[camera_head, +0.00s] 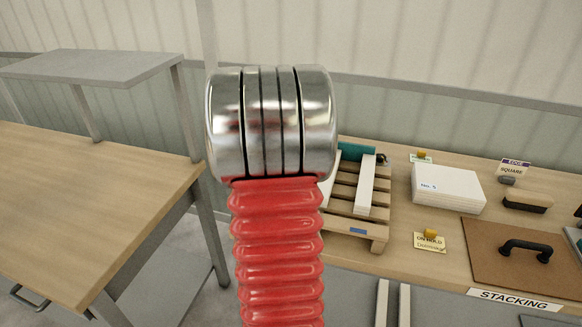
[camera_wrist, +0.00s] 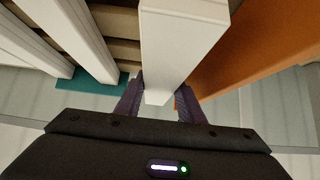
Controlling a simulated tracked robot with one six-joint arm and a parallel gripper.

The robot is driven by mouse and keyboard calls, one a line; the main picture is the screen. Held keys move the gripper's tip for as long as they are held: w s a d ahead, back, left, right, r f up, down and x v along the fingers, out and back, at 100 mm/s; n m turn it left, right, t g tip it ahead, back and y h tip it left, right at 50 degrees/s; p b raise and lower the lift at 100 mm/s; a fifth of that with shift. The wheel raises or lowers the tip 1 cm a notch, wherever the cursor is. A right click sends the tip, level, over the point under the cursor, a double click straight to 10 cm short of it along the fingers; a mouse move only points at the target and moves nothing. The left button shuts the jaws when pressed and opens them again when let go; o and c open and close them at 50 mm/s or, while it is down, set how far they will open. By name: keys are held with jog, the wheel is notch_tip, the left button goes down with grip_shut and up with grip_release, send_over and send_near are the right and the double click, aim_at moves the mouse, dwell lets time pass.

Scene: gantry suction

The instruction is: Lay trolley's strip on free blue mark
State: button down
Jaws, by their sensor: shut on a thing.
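In the wrist view my gripper (camera_wrist: 160,88) is shut on a long white strip (camera_wrist: 186,45), with one dark finger on each side of it. More white strips (camera_wrist: 72,35) lie to its left, beside a teal piece (camera_wrist: 92,80). In the head view a wooden pallet (camera_head: 378,230) on the bench carries a white strip (camera_head: 366,182); another strip's edge shows left of it. A small blue mark (camera_head: 357,231) shows bare at the pallet's near end. A teal block (camera_head: 356,151) is at its far end. My gripper is not visible in the head view.
A red ribbed hose with a metal head (camera_head: 270,120) blocks the middle of the head view. Right of the pallet are a white stack (camera_head: 447,188), an on-hold sign (camera_head: 430,242) and a brown board (camera_head: 525,258). An empty-topped bench (camera_head: 90,190) stands left. Orange material (camera_wrist: 255,50) borders the held strip.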

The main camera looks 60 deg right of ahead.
jog(key=shift+f, duration=1.8)
jog(key=shift+f, duration=0.1)
jog(key=c, duration=1.2)
grip_release()
jog(key=shift+a+r, duration=0.25)
jog(key=shift+r, duration=0.15)
jog(key=shift+v, duration=5.65)
jog(key=shift+s+f, duration=0.1)
